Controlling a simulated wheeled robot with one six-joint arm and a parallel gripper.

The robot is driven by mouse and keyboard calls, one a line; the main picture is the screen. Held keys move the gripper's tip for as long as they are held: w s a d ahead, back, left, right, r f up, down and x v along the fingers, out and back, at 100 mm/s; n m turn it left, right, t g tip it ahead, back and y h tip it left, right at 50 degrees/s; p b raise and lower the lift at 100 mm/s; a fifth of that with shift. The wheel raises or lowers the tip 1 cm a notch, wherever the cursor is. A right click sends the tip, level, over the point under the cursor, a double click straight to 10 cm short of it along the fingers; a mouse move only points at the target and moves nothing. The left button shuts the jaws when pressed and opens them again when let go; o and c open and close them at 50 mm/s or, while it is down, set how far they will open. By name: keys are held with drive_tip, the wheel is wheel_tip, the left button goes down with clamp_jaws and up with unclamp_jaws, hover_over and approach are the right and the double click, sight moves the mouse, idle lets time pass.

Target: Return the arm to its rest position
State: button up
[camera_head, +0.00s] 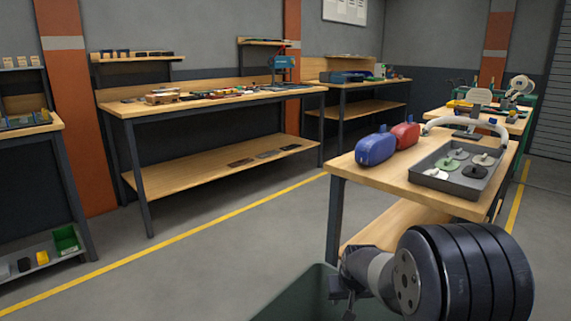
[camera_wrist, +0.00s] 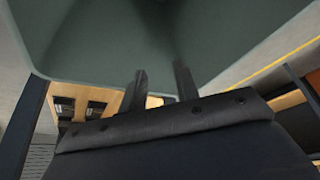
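My gripper (camera_wrist: 160,80) shows in the wrist view as two dark fingers with a clear gap and nothing between them.
A wooden bench (camera_head: 375,180) close behind my arm carries a blue case (camera_head: 376,147), a red case (camera_head: 405,134) and a grey tray (camera_head: 432,165) of round parts. A long workbench (camera_head: 215,100) stands farther back. Grey floor (camera_head: 210,270) is clear at left.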

drive_tip(key=shift+p+v, duration=1.05)
drive_tip(key=shift+p, duration=2.35)
drive_tip(key=s+r+p, duration=1)
drive_tip(key=r+p, duration=0.3)
drive_tip(key=p, duration=1.9)
drive_tip(key=shift+s, duration=0.4)
drive_tip(key=shift+r, duration=0.1)
